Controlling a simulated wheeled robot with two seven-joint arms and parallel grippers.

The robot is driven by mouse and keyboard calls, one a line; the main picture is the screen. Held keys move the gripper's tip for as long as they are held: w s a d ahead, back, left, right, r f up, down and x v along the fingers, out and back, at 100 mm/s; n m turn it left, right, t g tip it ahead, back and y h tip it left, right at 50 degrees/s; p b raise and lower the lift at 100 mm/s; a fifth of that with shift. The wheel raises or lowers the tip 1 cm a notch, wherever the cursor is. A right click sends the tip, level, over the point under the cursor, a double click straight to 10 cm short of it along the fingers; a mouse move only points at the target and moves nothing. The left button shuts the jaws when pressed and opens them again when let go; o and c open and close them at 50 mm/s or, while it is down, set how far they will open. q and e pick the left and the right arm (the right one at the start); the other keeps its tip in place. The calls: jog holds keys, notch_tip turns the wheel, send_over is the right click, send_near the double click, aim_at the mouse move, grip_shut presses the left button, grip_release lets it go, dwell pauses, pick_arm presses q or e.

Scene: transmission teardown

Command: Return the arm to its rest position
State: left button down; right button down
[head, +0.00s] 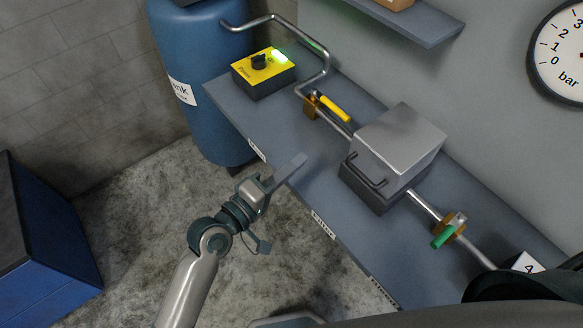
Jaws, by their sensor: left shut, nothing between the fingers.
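My left arm comes in from the bottom left of the head view. Its gripper (286,174) is shut and empty, with its fingers pointing up and right at the front edge of the grey bench (312,160). I cannot tell whether the fingertips are over the bench or just in front of it. My right gripper is not in view.
On the bench are a yellow switch box (264,72) with a lit green light, a yellow-handled valve (334,107), a grey filter housing (399,148) and a green-handled valve (444,236) on a metal pipe. A blue tank (205,85) stands behind left. A blue cabinet (45,250) stands far left. Floor between is clear.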

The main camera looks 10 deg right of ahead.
pick_arm(q)
jog(key=shift+s+a, duration=0.25)
jog(key=shift+a, duration=0.1)
dwell(0.4)
